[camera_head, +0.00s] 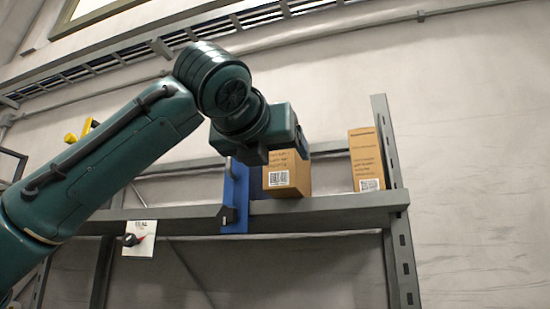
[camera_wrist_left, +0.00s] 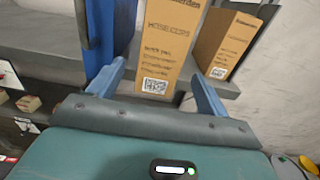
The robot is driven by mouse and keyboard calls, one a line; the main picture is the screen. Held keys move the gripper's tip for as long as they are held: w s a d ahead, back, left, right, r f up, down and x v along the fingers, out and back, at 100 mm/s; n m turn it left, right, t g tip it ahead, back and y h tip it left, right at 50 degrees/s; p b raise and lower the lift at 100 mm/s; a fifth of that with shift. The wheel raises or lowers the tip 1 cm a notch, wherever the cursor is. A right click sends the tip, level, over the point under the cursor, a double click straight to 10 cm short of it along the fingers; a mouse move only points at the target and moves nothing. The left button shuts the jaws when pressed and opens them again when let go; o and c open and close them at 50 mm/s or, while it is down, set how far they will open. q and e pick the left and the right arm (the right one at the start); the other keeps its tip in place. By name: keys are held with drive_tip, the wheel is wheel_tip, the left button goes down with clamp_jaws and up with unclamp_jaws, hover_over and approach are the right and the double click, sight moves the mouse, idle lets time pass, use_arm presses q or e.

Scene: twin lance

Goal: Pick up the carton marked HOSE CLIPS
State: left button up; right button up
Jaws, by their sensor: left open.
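The brown carton marked HOSE CLIPS (camera_wrist_left: 168,42) stands upright at the front of a grey shelf, with a barcode label low on its face. In the head view the same carton (camera_head: 288,178) shows below my left gripper (camera_head: 276,148), which hides its top. In the left wrist view my left gripper (camera_wrist_left: 162,88) is open. Its two blue fingers point toward the carton, one to each side of its lower face in the picture. No grip on the carton shows, and I cannot tell how far apart they are.
A second carton (camera_head: 367,160) stands to the right, beside the shelf post (camera_head: 397,200); it also shows in the wrist view (camera_wrist_left: 226,42). A blue upright panel (camera_head: 235,196) stands close on the left. A white tag (camera_head: 139,238) hangs on the shelf edge (camera_head: 325,206).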

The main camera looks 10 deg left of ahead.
use_arm(q)
drive_tip(key=s+a+b, duration=0.1)
drive_tip(key=s+b, duration=0.1)
drive_tip(key=s, duration=0.9)
drive_tip(key=shift+s+a+b, duration=0.25)
drive_tip(key=shift+s+b, duration=0.05)
drive_tip(key=shift+s, duration=0.1)
